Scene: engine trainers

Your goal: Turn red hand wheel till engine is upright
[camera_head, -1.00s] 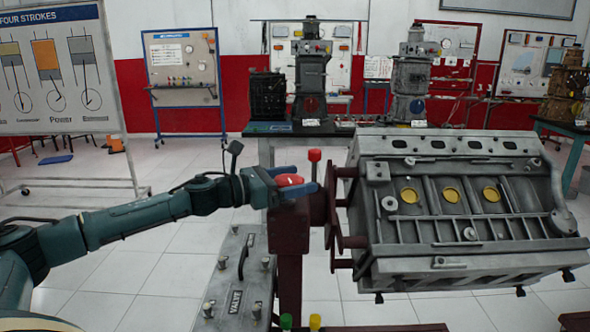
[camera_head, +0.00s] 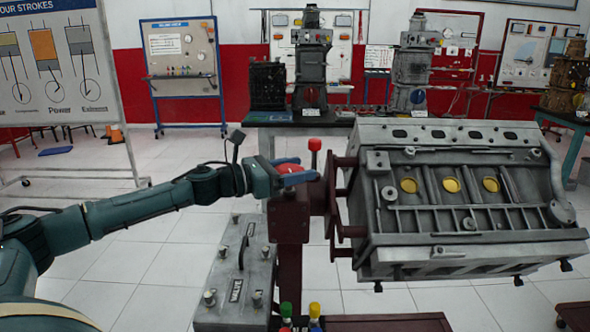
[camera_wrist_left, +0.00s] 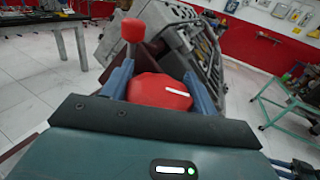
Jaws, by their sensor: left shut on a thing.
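The red hand wheel (camera_head: 288,168) sits on top of the dark red stand post (camera_head: 289,220). My left gripper (camera_head: 292,174) is shut on the wheel, with its blue fingers on either side. In the left wrist view the wheel (camera_wrist_left: 160,92) lies between the fingers, and a pale mark shows on its top. A red knob on a stem (camera_head: 314,145) rises just beyond the wheel. The grey engine (camera_head: 450,200) hangs from the stand's dark red plate at the right. It is tilted, with one face and its yellow-capped holes turned towards me. My right gripper is not in view.
A grey valve case (camera_head: 236,285) stands below the left arm. Bottles with green and yellow caps (camera_head: 313,309) are at the bottom. A chart board (camera_head: 58,80) is at the left. Free tiled floor lies between the board and the stand.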

